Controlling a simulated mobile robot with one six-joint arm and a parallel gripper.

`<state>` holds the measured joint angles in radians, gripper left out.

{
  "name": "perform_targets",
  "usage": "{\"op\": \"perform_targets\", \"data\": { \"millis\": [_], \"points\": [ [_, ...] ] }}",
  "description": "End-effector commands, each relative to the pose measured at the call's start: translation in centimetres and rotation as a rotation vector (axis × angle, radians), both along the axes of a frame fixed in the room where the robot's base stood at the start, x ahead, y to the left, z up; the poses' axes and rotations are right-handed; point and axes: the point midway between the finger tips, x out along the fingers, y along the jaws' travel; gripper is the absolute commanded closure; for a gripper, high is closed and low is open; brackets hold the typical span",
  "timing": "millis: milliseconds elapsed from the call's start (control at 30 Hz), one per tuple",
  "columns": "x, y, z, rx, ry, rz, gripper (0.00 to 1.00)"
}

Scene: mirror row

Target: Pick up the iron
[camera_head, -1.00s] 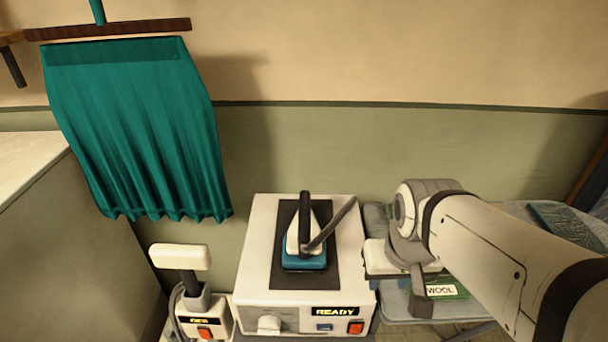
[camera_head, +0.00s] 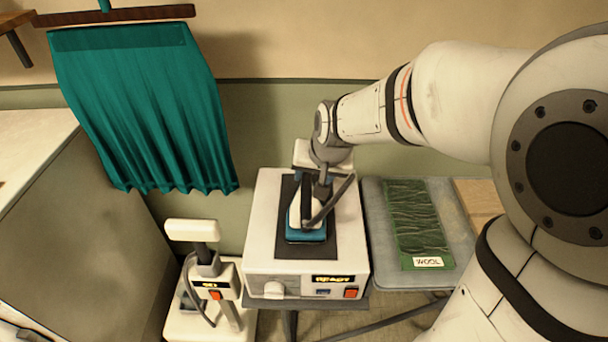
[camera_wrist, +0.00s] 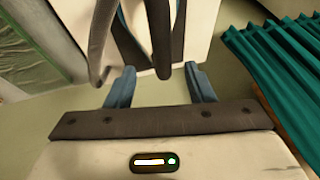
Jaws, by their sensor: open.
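The iron (camera_head: 294,214) has a pale body, a blue base and a dark handle. It rests on the dark pad (camera_head: 320,246) on top of a white station, with a grey cord rising beside it. My gripper (camera_head: 324,182) is at the far side of the iron, close to its handle. In the wrist view my gripper's two blue fingers (camera_wrist: 159,70) are apart and empty. The dark iron handle (camera_wrist: 160,40) shows just ahead, lined up with the gap between them. The fingertips' exact distance to the handle is hard to tell in the head view.
The white station (camera_head: 258,233) has a lit display, a knob and a red switch. A smaller device (camera_head: 192,230) stands at its left. A teal pleated cloth (camera_head: 145,110) hangs at the back left. A green cloth labelled WOOL (camera_head: 415,215) lies on the grey board (camera_head: 375,225) at right.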

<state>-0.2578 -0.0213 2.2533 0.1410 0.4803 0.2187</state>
Motion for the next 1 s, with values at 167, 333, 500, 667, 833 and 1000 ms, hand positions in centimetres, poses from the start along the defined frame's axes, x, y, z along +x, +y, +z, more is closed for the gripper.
{"op": "perform_targets", "data": {
  "millis": [167, 333, 500, 667, 833, 1000],
  "points": [
    [0.6, 0.3, -1.8, -0.002, 0.002, 0.001, 0.51],
    [0.9, 0.9, -3.6, -0.003, 0.006, 0.002, 0.51],
    [1.6, 1.4, -5.7, -0.002, 0.004, -0.001, 0.51],
    [1.9, 1.5, -6.5, -0.002, 0.001, -0.001, 0.51],
    [1.9, 1.5, -6.5, -0.002, 0.0, -0.001, 0.51],
    [2.0, 1.5, -6.5, -0.002, 0.0, -0.001, 0.62]
  ]
}}
